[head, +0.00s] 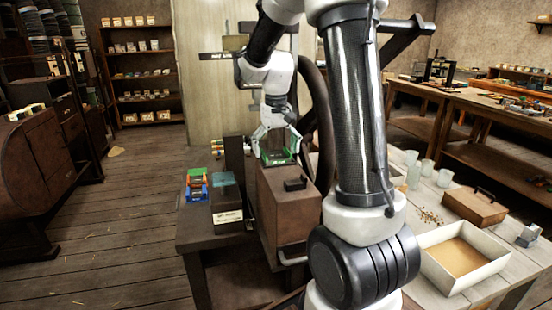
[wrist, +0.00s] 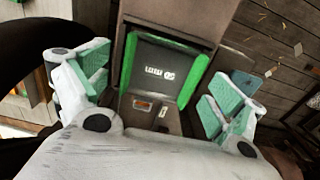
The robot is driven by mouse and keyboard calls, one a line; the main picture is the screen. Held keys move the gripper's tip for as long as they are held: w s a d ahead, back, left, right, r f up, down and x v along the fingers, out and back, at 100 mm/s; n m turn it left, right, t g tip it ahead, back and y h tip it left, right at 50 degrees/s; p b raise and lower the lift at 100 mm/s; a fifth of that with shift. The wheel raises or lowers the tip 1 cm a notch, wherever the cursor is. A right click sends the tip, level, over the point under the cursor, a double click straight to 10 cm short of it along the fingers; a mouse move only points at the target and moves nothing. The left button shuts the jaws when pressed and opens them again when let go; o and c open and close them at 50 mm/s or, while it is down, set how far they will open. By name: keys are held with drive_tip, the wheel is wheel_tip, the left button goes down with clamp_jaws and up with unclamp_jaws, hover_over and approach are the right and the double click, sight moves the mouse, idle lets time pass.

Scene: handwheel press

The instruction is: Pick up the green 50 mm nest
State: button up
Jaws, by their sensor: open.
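The green 50 mm nest (head: 278,159) sits on the brown press body, below my gripper in the head view. In the wrist view the nest (wrist: 160,68) is a dark block with green sides and upside-down white lettering. My gripper (head: 277,143) is open above it. In the wrist view my gripper's (wrist: 155,88) pale green finger pads stand apart, one to each side of the nest, with visible gaps. I cannot tell the exact height between fingertips and nest.
Coloured nests (head: 196,184) are stacked on the dark bench at left, beside a labelled box (head: 227,216). The press's dark wheel (head: 323,125) rises close to the right of my gripper. A white-walled tray (head: 488,270) and a wooden box (head: 474,207) stand on the right table.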

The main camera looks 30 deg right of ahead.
drive_tip(key=c, duration=1.4)
